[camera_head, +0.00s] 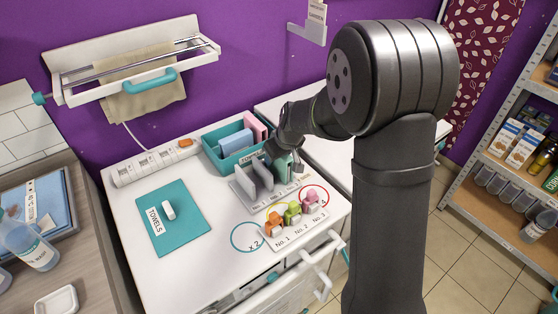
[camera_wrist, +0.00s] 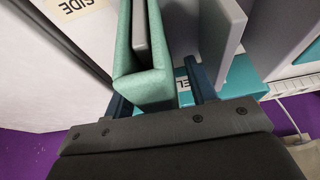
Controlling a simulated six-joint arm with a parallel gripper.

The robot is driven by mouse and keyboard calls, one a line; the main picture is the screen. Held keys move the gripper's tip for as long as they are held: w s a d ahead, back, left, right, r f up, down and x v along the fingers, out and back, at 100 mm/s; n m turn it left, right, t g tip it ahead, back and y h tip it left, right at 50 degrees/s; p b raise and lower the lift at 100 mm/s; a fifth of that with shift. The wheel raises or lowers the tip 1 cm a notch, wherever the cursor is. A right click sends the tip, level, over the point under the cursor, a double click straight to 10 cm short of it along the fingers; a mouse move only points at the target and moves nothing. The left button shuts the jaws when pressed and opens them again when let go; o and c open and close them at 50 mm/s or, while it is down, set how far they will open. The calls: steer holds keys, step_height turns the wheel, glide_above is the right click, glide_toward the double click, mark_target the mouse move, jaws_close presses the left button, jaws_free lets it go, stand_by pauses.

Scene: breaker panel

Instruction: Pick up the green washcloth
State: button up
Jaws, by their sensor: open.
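The green washcloth (camera_head: 285,168) hangs folded over a grey upright plate of the divider rack (camera_head: 243,189) on the white counter. In the wrist view the green washcloth (camera_wrist: 143,88) is a thick U-shaped fold around the plate's edge. My gripper (camera_wrist: 160,92) is open, with one dark finger on each side of the fold. The left finger is close to the cloth, and a gap shows between the cloth and the right finger. In the head view my gripper (camera_head: 284,150) is above and around the cloth and partly hides it.
Other grey plates (camera_wrist: 222,35) stand close beside the right finger. A teal bin (camera_head: 219,161) with blue and pink cloths is behind the rack. A teal towels board (camera_head: 190,232) lies left.

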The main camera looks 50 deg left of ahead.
steer(key=c, duration=1.1)
steer(key=shift+o, duration=0.2)
step_height(320, 180, up, 10)
steer(key=shift+r, duration=0.25)
steer(key=shift+r, duration=2.5)
